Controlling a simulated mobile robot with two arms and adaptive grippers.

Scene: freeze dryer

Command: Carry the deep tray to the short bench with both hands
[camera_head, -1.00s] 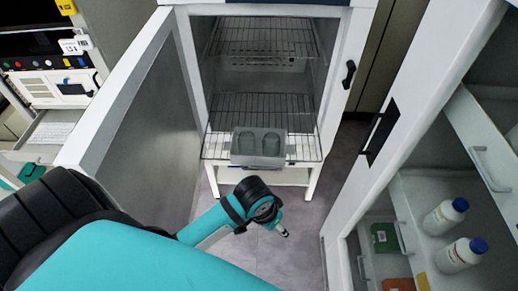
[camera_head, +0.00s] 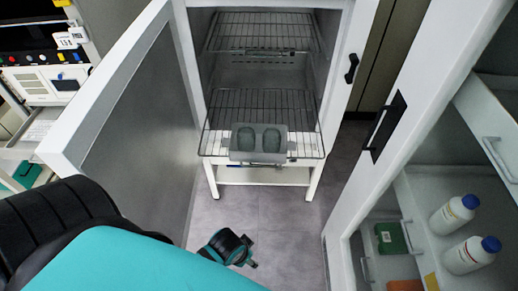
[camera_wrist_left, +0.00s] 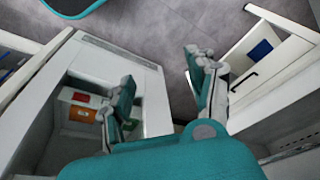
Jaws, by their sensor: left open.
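The deep tray (camera_head: 290,141) is a grey tray with two oval recesses. In the head view it rests on the front of the lower wire shelf (camera_head: 305,112) in the open freeze dryer, apart from my arm. The tray is not in that view. My right gripper is not in view.
The dryer door (camera_head: 130,115) stands wide open at left. At right a white cabinet (camera_head: 395,165) holds two blue-capped bottles (camera_head: 454,213) (camera_head: 471,254) and a green box (camera_head: 390,238). Grey floor (camera_head: 285,225) is clear between. Bench equipment (camera_head: 50,85) stands at far left.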

